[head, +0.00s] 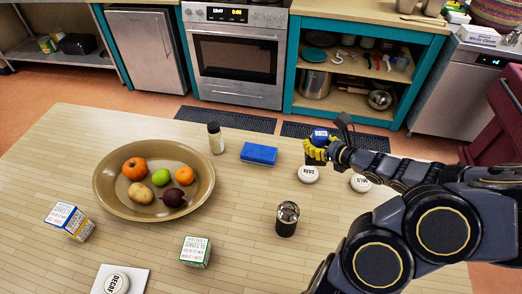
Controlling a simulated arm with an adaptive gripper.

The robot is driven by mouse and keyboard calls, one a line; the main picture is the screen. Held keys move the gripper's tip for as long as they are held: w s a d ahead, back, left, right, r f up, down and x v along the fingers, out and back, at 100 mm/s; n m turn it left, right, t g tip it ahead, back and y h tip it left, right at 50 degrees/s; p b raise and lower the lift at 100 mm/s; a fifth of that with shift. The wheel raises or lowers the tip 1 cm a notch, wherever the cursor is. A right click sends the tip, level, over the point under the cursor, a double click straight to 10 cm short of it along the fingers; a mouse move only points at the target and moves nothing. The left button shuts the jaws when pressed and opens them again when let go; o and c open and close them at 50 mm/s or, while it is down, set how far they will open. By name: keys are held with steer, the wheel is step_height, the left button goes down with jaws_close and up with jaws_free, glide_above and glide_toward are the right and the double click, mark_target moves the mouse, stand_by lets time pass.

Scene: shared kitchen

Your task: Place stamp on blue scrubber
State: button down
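The blue scrubber (258,153) is a flat blue block lying on the wooden table, back of centre. My gripper (315,149), with yellow fingers, is to its right, above the table's back edge. Between the fingers is an upright object with a blue, lettered top and a dark lower part, which looks like the stamp (321,134). The fingers appear closed around its middle and hide part of it. The stamp is apart from the scrubber. I cannot tell its exact height over the table.
A bottle (215,138) stands left of the scrubber. A brown bowl (107,197) of fruit and vegetables is farther left. A dark metal-topped cylinder (287,219) and a green-white box (195,252) stand nearer. Table between scrubber and cylinder is clear.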

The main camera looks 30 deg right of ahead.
steer(key=w+a+r+n+y, duration=0.25)
steer(key=w+a, duration=0.25)
steer(key=a, duration=0.6)
steer(key=g, duration=0.1)
glide_above(253, 148)
steer(key=s, duration=0.1)
steer(key=shift+y, duration=0.35)
step_height(253, 148, down, 9)
steer(key=shift+a+f, duration=0.1)
steer(key=shift+f, duration=0.1)
steer(key=shift+w+f, duration=0.2)
steer(key=shift+f, duration=0.15)
steer(key=shift+w+d+f, duration=0.1)
steer(key=shift+w+f, duration=0.05)
steer(key=shift+f, duration=0.75)
steer(key=shift+w+d+f, duration=0.1)
steer(key=shift+w+f, duration=0.05)
steer(key=shift+f, duration=0.7)
steer(key=shift+f, duration=0.2)
steer(key=c, duration=1.2)
jaws_free()
steer(key=shift+o, duration=0.2)
